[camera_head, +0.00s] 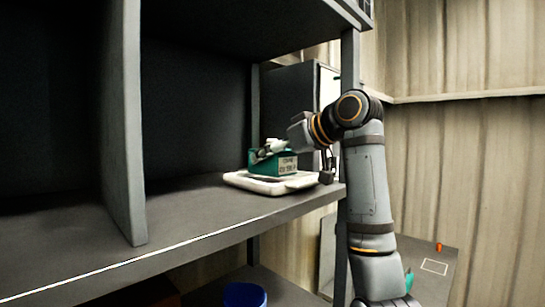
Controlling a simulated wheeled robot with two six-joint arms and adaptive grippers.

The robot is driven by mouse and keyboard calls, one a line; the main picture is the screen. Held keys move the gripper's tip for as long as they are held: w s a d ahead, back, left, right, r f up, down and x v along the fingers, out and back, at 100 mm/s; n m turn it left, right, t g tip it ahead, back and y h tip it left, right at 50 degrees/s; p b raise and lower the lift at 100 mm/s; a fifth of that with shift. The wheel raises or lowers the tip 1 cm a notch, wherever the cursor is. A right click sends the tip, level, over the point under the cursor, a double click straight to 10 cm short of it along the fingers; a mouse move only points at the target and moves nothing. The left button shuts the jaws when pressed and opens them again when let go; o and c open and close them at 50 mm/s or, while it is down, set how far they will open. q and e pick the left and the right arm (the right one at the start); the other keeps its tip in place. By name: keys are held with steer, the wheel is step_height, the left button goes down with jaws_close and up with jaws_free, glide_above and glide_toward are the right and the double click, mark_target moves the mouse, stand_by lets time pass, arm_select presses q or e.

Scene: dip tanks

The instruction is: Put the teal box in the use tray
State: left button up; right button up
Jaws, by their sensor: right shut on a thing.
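The teal box (286,165) has a pale label with dark print on its front. It is at the white tray (244,183) on the grey shelf, low over or resting in it; I cannot tell whether its bottom touches. My right gripper (266,151) reaches in from the right and is shut on the box's upper left part, hiding some of its top. The tray lies near the shelf's right end. My left gripper is not in view.
The shelf (190,212) has a vertical divider (125,130) left of the tray and an upper board above. A post stands at its right end, close to my right arm. A blue container (244,295) is below. A grey surface with a small orange thing (438,246) is at lower right.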

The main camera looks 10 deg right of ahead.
steer(key=shift+w+d+f+p, duration=0.1)
steer(key=shift+f+p, duration=0.2)
steer(key=shift+f, duration=0.45)
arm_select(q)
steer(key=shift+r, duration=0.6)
arm_select(e)
steer(key=shift+f, duration=0.1)
steer(key=shift+f+b, duration=0.15)
steer(key=shift+b, duration=0.15)
steer(key=o, duration=1.2)
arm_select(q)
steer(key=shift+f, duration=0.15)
